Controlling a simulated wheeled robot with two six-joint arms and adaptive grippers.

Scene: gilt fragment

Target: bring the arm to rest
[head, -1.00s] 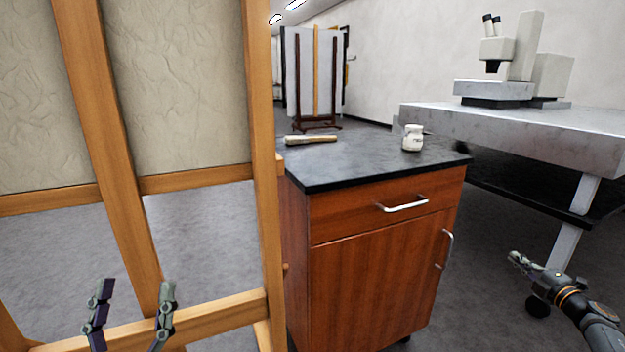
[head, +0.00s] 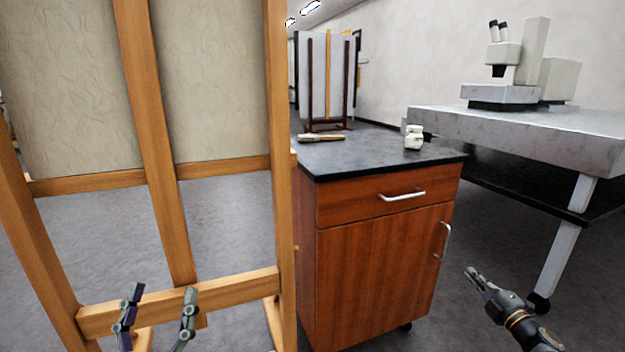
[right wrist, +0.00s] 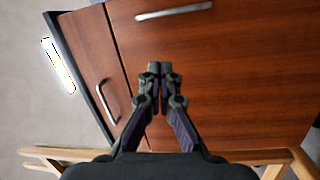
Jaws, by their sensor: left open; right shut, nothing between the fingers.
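My left gripper (head: 158,308) is at the bottom left of the head view, its two fingers apart and empty, in front of the lower bar of a wooden easel (head: 190,312). My right gripper (head: 474,277) is at the lower right of the head view, to the right of a wooden cabinet (head: 375,265). In the right wrist view its fingertips (right wrist: 160,68) are together with nothing between them, and the cabinet's front fills the view behind them.
The cabinet's dark top (head: 370,155) holds a brush-like tool (head: 321,138) and a white jar (head: 413,140). A grey table (head: 530,130) with a microscope (head: 515,70) stands at the right. Another easel (head: 328,80) stands at the back. Grey floor is open below the table.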

